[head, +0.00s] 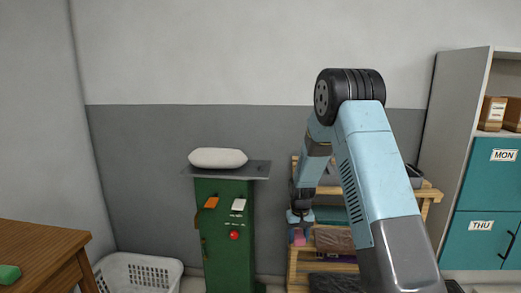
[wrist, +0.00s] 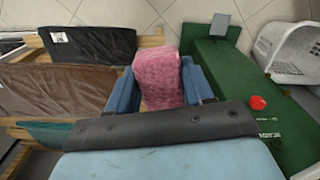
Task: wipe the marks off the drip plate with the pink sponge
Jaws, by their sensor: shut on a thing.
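My gripper (head: 299,217) points down in front of the wooden rack, right of the green machine. It is shut on the pink sponge (head: 299,238), which hangs below the fingers. In the wrist view the sponge (wrist: 158,75) sits between the two blue fingers of my gripper (wrist: 158,68). It looks clear of any surface. A grey plate (head: 258,170) lies on top of the green machine (head: 226,262), with a white padded form on it. I cannot tell whether this is the drip plate, and I see no marks on it.
The wooden rack (head: 434,192) holds folded dark and brown cloths (wrist: 50,88). A white basket (head: 138,272) stands on the floor left of the machine. A brown table (head: 40,243) with a green block (head: 9,273) is at far left. Teal lockers (head: 485,190) stand at right.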

